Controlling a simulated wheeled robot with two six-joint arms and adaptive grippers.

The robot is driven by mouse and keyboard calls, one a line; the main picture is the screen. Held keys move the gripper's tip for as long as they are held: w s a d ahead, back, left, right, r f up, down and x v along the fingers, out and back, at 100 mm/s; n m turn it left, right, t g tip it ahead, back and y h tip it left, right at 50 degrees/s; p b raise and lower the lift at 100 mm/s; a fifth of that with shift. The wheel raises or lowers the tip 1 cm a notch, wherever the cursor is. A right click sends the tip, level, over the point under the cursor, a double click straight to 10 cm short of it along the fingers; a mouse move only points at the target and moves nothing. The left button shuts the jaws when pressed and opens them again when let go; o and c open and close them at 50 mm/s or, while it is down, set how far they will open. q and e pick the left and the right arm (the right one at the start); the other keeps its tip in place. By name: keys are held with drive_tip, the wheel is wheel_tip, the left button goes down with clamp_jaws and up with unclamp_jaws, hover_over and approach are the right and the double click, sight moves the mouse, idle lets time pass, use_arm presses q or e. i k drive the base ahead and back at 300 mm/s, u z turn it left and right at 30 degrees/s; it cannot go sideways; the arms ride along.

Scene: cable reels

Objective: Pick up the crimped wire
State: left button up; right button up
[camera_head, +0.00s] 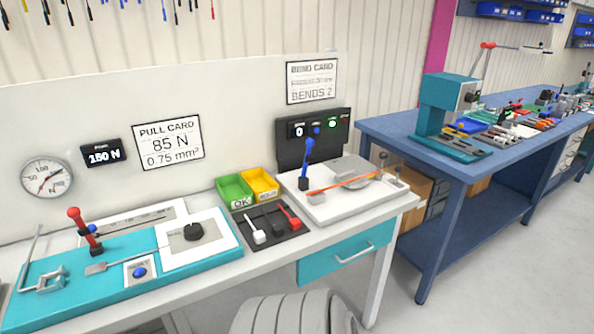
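An orange wire (345,185) lies nearly level across the white bend tester (340,210), near the right end of the bench. Its left end is near the base of the blue lever (306,162), and it runs right across the grey plate. A crimp on the wire is too small to make out. Neither of my grippers is in view, and nothing visible touches the wire.
A green bin (234,190) marked OK and a yellow bin (261,184) stand left of the tester. A dark tray (268,228) holds white and red tools. A teal pull tester (120,270) fills the left bench. A blue workbench (400,128) stands right.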

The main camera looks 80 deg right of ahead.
sight(259, 236)
drive_tip(key=z, duration=2.6)
